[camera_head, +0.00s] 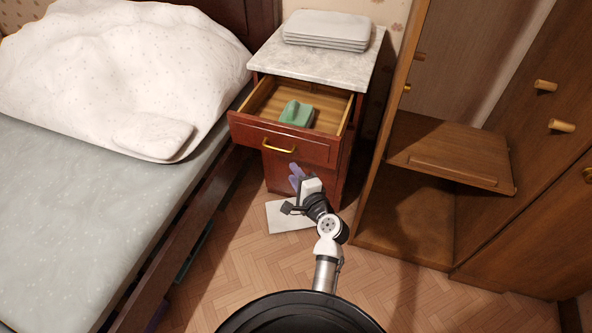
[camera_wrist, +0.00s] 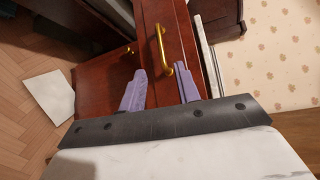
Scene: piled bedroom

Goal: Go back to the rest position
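My gripper (camera_head: 296,174) is low in front of the red-brown nightstand, just below the open drawer. In the wrist view its two purple fingers (camera_wrist: 160,88) are spread apart with nothing visible between them. The fingers point at the nightstand front, near a brass handle (camera_wrist: 161,47). The drawer (camera_head: 288,141) is pulled out, and a green object (camera_head: 297,113) lies inside it. My arm reaches forward from my round black base at the bottom of the head view.
The nightstand's marble top (camera_head: 318,61) holds a stack of pale folded items (camera_head: 327,30). A bed (camera_head: 75,215) stands left, an open wooden wardrobe (camera_head: 430,200) right. A white sheet (camera_head: 287,216) lies on the floor under my gripper.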

